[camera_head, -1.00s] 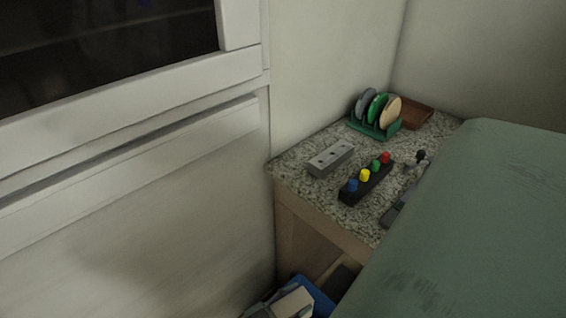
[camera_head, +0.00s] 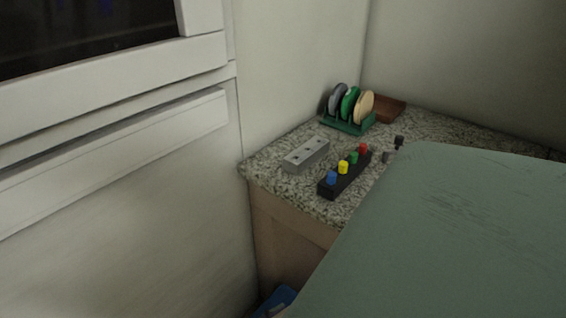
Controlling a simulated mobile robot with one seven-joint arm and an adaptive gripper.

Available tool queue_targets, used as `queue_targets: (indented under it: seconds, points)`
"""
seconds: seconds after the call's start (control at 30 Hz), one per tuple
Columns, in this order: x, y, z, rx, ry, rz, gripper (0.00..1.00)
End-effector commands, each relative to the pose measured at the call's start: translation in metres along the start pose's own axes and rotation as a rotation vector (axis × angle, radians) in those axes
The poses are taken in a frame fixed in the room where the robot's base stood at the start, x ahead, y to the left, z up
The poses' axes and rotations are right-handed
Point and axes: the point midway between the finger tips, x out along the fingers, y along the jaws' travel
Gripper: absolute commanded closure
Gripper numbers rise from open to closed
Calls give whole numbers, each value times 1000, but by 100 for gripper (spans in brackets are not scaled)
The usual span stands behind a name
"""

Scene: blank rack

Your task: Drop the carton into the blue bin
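Part of a blue thing that looks like the blue bin (camera_head: 281,296) shows at the bottom edge, low beside the counter's front. Most of it is cut off by the frame and by a large green surface. I cannot make out the carton; only a small pale sliver shows at the bottom edge by the blue. My gripper is not in view, so I cannot see what it holds.
A speckled counter (camera_head: 288,194) holds a grey block (camera_head: 306,155), a black strip with coloured knobs (camera_head: 344,174), a green rack (camera_head: 348,122) of discs and a brown tray (camera_head: 388,108). A large green surface (camera_head: 440,245) blocks the lower right. White panelling (camera_head: 110,150) stands left.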

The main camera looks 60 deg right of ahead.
Motion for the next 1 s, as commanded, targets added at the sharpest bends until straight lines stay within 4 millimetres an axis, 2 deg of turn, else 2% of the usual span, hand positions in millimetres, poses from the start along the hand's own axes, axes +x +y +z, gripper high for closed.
queue_targets:
  seconds: [0.07, 0.1, 0.43, 0.77, 0.87, 1.0]
  points:
    - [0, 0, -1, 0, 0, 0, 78]
    - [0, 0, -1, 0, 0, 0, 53]
    - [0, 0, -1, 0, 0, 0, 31]
    - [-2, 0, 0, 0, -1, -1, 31]
    - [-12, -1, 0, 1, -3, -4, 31]
    - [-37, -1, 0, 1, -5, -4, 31]
